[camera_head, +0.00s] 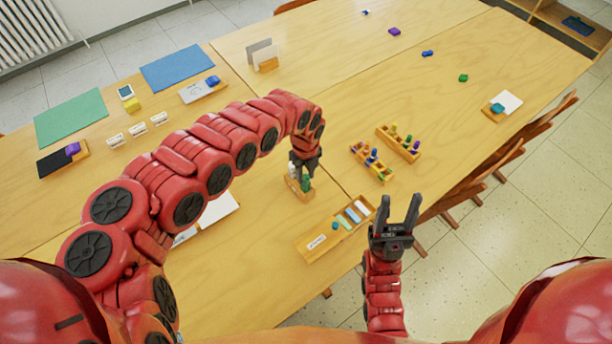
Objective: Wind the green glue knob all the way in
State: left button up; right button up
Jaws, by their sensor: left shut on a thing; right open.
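The green glue stick (306,184) stands upright in a small wooden holder (298,193) on the table. A white stick (293,170) shows beside it, partly behind my gripper. My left gripper (304,168) reaches down from above and is shut at the top of the glue in the holder. Its fingers hide the knob, so I cannot see how far it is wound. My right gripper (395,215) is open and empty, fingers pointing up the picture, near the table's front edge.
A wooden tray (318,246) with pale sticks and a blue piece lies just in front of the holder. Two wooden racks (384,176) of coloured pieces stand to the right. Chairs (510,155) line the right edge. The table's far middle is mostly clear.

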pick_arm(q)
jog(key=shift+r+n, duration=0.1)
jog(key=shift+n, duration=0.6)
jog(key=n+p, duration=0.1)
jog(key=n, duration=0.6)
jog(key=shift+n+p, duration=0.35)
jog(key=shift+n, duration=1.15)
jog(key=o, duration=1.4)
jog(key=shift+o, duration=0.2)
